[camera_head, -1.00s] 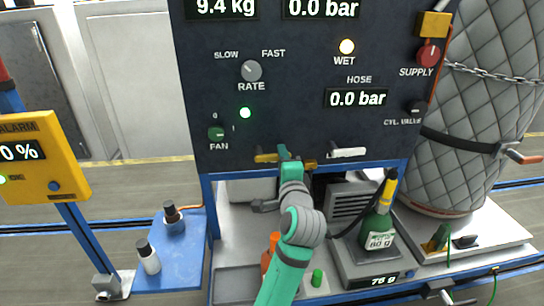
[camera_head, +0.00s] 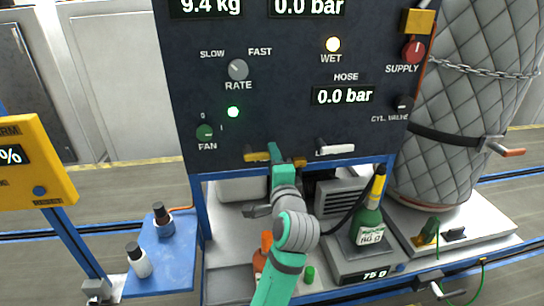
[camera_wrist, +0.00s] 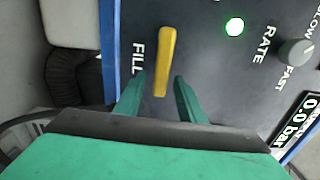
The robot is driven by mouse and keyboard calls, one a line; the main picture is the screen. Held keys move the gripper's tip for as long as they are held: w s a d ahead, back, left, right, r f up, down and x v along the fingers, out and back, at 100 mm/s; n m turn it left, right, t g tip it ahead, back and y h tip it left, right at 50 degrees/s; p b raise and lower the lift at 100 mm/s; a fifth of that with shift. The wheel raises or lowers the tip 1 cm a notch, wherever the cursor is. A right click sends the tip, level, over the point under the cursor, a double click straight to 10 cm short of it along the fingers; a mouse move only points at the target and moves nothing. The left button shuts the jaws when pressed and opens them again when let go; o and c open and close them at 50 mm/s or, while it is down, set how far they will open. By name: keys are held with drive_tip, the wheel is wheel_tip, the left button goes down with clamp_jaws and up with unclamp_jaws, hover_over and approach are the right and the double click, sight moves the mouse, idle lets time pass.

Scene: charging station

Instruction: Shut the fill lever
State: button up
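The fill lever is a yellow bar (camera_head: 257,157) at the lower edge of the dark panel (camera_head: 220,100). In the wrist view the yellow lever (camera_wrist: 165,62) points out between my fingertips, beside the letters FILL. My gripper (camera_wrist: 158,92) is open, with one green finger on each side of the lever and a gap showing on both sides. In the head view my gripper (camera_head: 275,152) is at the panel's lower edge, partly covering the lever's right end and its label.
A white lever (camera_head: 335,149) is to the right on the panel. Below stand a green bottle (camera_head: 369,222) on a scale reading 75 g (camera_head: 375,273) and an orange bottle (camera_head: 262,258). A blue side shelf (camera_head: 175,255) holds two small bottles. A padded cylinder (camera_head: 455,120) stands right.

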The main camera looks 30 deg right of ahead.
drive_tip(key=v, duration=0.9)
drive_tip(key=shift+w, duration=0.2)
